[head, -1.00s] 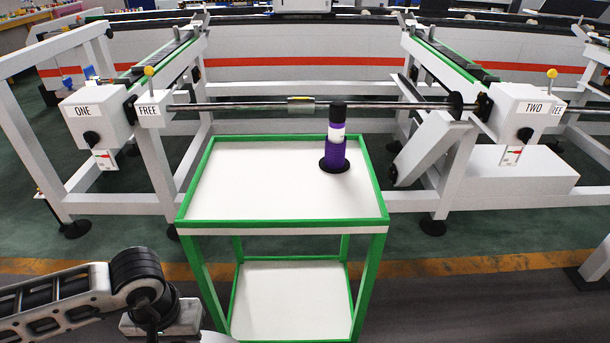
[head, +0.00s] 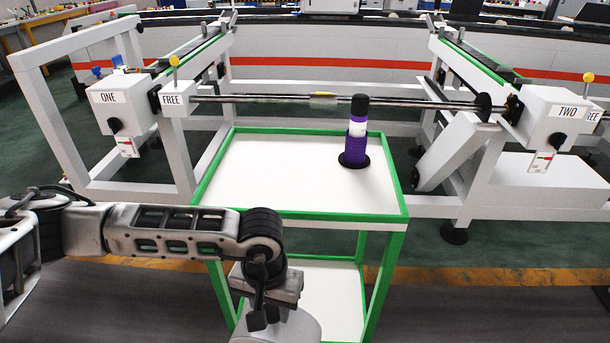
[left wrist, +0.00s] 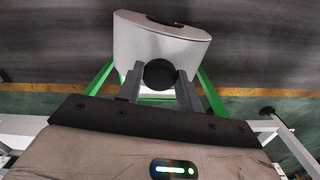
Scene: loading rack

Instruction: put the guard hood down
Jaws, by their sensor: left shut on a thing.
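My left gripper (left wrist: 159,84) is shut on a round black knob (left wrist: 159,73) in the left wrist view. A pale grey, curved piece with a dark slot, which looks like the guard hood (left wrist: 160,38), shows just beyond the knob. In the head view my left wrist points down in front of the trolley, and part of the pale hood (head: 280,327) shows at the bottom edge, cut off. The fingertips are hidden there. My right gripper is not in view.
The green-edged white trolley (head: 240,177) carries a purple bobbin (head: 357,146) at its right rear. Behind it a steel bar (head: 415,101) spans white stands marked ONE (head: 121,112) and TWO (head: 553,112). A tilted white plate (head: 447,150) is at right. The trolley top's left part is clear.

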